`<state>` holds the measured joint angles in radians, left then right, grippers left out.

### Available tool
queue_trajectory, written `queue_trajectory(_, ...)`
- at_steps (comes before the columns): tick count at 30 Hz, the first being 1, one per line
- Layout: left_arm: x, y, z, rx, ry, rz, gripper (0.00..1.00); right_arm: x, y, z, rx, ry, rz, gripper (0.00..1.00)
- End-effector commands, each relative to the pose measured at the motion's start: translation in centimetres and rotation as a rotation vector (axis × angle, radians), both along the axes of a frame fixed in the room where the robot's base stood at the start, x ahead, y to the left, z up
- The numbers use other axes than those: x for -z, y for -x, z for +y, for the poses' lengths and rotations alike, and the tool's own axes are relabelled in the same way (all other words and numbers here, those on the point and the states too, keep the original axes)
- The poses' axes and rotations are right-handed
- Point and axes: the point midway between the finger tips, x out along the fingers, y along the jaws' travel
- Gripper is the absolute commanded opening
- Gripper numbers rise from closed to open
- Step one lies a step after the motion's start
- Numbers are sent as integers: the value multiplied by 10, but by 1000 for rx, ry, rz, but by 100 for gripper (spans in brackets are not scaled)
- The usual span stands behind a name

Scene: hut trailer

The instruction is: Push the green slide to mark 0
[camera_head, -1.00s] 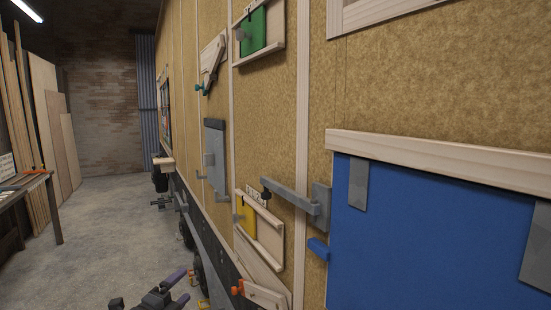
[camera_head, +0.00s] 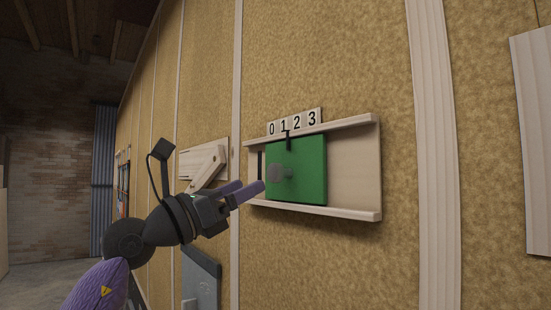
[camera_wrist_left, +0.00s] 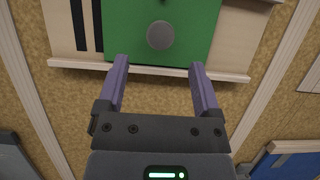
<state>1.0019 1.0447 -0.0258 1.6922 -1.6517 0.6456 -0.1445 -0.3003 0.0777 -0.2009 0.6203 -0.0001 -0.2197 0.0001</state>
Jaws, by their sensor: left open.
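The slide's black pointer (camera_head: 289,141) stands near mark 1. My left gripper (camera_head: 249,187) is open and empty, its purple fingers just left of and below the knob in the head view. In the left wrist view the knob (camera_wrist_left: 161,35) lies beyond the open fingertips (camera_wrist_left: 158,64), apart from them. My right gripper is not in view.
Bare pale wood shows in the frame right of the slide. A wooden latch panel (camera_head: 205,160) is left of it, behind my arm. A grey fixture (camera_head: 201,275) is below. Vertical battens (camera_head: 432,150) run along the wall.

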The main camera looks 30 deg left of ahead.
Motion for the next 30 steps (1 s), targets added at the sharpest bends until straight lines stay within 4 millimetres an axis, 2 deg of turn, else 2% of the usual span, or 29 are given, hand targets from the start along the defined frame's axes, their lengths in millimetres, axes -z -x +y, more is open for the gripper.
queue_trajectory(1, -16, -11, -5, 5, 6, -1, 84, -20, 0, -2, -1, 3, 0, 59)
queue_trajectory(6, -27, -43, -18, 4, 4, 0, 84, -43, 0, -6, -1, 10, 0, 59)
queue_trajectory(12, -29, -59, -24, 3, 5, 0, 84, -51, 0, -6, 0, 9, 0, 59)
queue_trajectory(20, -28, -61, -25, 2, 4, 0, 84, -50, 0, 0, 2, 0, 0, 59)
queue_trajectory(30, -28, -61, -25, 2, 4, 0, 14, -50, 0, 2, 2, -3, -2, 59)
